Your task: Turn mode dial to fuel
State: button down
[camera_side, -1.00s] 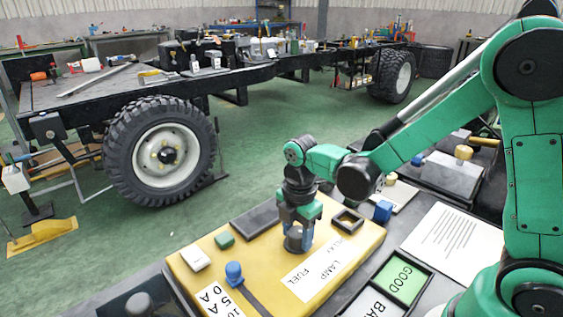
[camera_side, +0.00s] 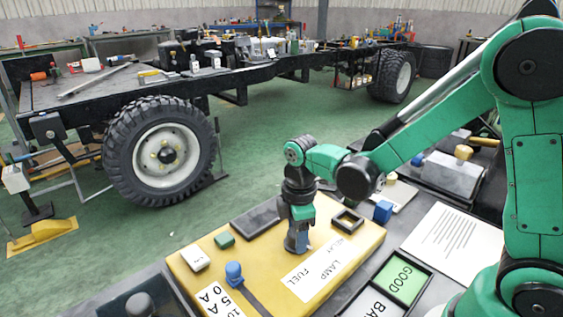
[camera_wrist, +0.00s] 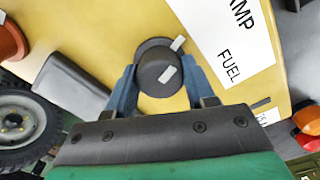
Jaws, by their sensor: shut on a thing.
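The mode dial (camera_wrist: 152,70) is a dark round knob with a white mark on its top; a second white mark shows at its upper right edge. It stands on the yellow panel (camera_side: 350,254). A white label plate (camera_side: 318,268) beside it reads RELAY, LAMP and FUEL; the wrist view shows part of it, with FUEL (camera_wrist: 229,65) to the right of the dial. I cannot tell for sure which word the dial points to. My gripper (camera_side: 297,246) points down over the dial, its blue fingers (camera_wrist: 160,78) shut on the dial's two sides. The fingers partly hide the dial in the side view.
On the panel are a blue-knobbed lever (camera_side: 234,273), a green button (camera_side: 224,240), a white switch (camera_side: 195,257), a dark block (camera_side: 256,218) and a dark square frame (camera_side: 347,221). A GOOD tray (camera_side: 404,279) lies to the right. A wheeled chassis stands behind.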

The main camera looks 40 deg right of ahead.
jog(key=m, duration=0.6)
jog(key=shift+m, duration=0.3)
jog(key=m, duration=0.5)
jog(key=shift+m, duration=0.4)
jog(key=shift+c, duration=1.5)
grip_release()
jog(key=shift+r, duration=2.85)
